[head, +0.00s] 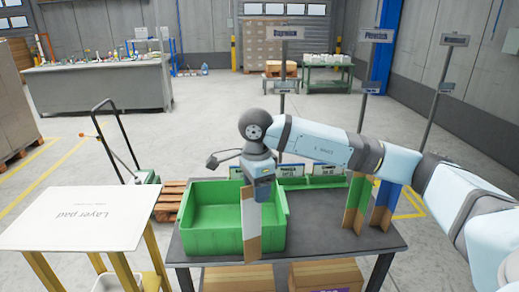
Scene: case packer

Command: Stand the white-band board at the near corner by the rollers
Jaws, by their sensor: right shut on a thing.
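The white-band board (250,226) is a narrow cardboard strip with a pale band. It hangs nearly upright, slightly tilted, in front of the right part of the green crate (205,247). My right gripper (261,196), reaching in from the right, is shut on the upper part of this board. Whether the board's lower end touches the table (330,238) cannot be told. A green-faced board (355,200) and a blue-faced board (383,204) stand on the table's right side. My left gripper is not in view. I cannot make out any rollers.
A layer pad (75,218) lies on a yellow-legged stand at the left. Cardboard boxes (325,276) sit below the table. Signposts (374,70) rise behind it. The dark tabletop between the crate and the standing boards is clear.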

